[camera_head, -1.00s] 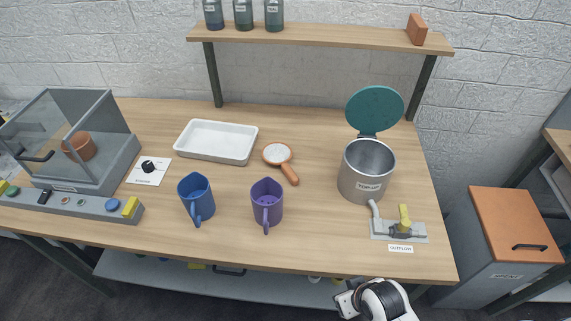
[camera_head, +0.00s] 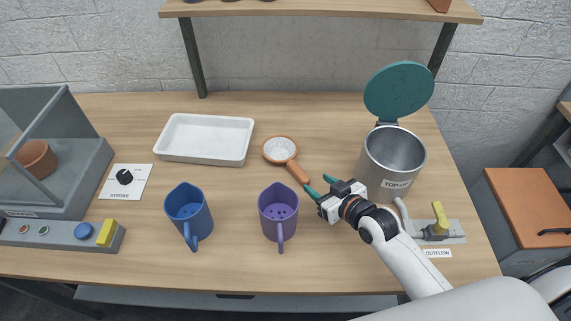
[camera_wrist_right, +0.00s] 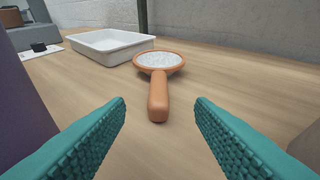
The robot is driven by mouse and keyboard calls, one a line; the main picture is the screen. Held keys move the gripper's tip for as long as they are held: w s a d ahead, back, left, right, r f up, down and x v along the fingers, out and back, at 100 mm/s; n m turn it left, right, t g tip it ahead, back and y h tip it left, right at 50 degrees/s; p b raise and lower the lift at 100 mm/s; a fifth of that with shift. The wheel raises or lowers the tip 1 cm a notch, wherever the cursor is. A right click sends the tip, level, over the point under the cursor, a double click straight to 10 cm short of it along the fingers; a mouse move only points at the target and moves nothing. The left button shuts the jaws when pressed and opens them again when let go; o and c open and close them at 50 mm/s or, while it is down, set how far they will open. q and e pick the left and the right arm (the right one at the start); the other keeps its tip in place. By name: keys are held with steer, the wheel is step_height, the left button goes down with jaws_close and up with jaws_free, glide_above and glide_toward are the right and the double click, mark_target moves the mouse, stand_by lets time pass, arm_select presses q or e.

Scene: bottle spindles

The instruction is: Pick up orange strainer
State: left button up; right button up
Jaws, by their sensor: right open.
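The orange strainer (camera_head: 281,150) lies on the table, its round mesh bowl away from me and its handle (camera_head: 298,172) pointing toward my right gripper. My right gripper (camera_head: 318,184) is open, with teal fingers just short of the handle's end. In the right wrist view the strainer (camera_wrist_right: 159,62) lies straight ahead, and its handle end is centred between the open fingers (camera_wrist_right: 160,118), just beyond their tips. Nothing is between the fingers. My left gripper is not in view.
A purple mug (camera_head: 279,210) stands left of my right gripper, and a blue mug (camera_head: 188,213) is farther left. A white tray (camera_head: 205,138) lies left of the strainer. A metal pot (camera_head: 392,160) with its teal lid raised stands to the right. The table behind the strainer is clear.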

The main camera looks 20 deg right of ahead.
mark_target(299, 170)
steer(key=p+x, duration=0.1)
steer(key=x, duration=0.3)
steer(key=shift+w+a, duration=0.15)
steer(key=shift+w, duration=0.25)
steer(key=shift+w+a+f, duration=0.1)
steer(key=shift+w+f, duration=0.1)
steer(key=shift+w, duration=0.05)
steer(key=shift+w+a, duration=0.2)
steer(key=shift+w, duration=0.4)
steer(key=p+x, duration=0.1)
steer(key=x, duration=0.3)
steer(key=shift+w, duration=0.1)
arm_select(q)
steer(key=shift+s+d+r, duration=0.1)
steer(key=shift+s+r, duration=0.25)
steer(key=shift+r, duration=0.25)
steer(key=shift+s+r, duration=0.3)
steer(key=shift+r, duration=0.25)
arm_select(e)
steer(key=shift+c, duration=1.4)
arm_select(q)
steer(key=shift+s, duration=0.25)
arm_select(e)
jaws_close()
